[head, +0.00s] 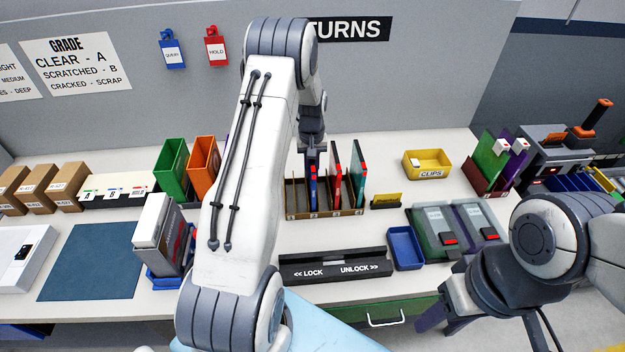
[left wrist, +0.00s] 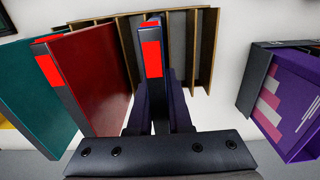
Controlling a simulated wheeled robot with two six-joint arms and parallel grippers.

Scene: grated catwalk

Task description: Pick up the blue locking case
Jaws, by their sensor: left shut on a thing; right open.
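The blue locking case (head: 314,190) stands upright in a slot of the brown divided rack (head: 335,213), with red marks on its narrow edge. My left gripper (head: 312,150) reaches down over the rack and is shut on the top of this case. In the left wrist view the case (left wrist: 151,35) shows edge-on between the two fingers. My left arm covers part of the counter in the head view. My right gripper (head: 443,322) is open and empty at the counter's front right, far from the case.
A red case (head: 336,170) and a teal case (head: 358,178) stand in the rack to the right of the blue one. A black lock/unlock bar (head: 335,268) lies in front. A blue tray (head: 405,248) and a yellow clips bin (head: 428,164) stand to the right.

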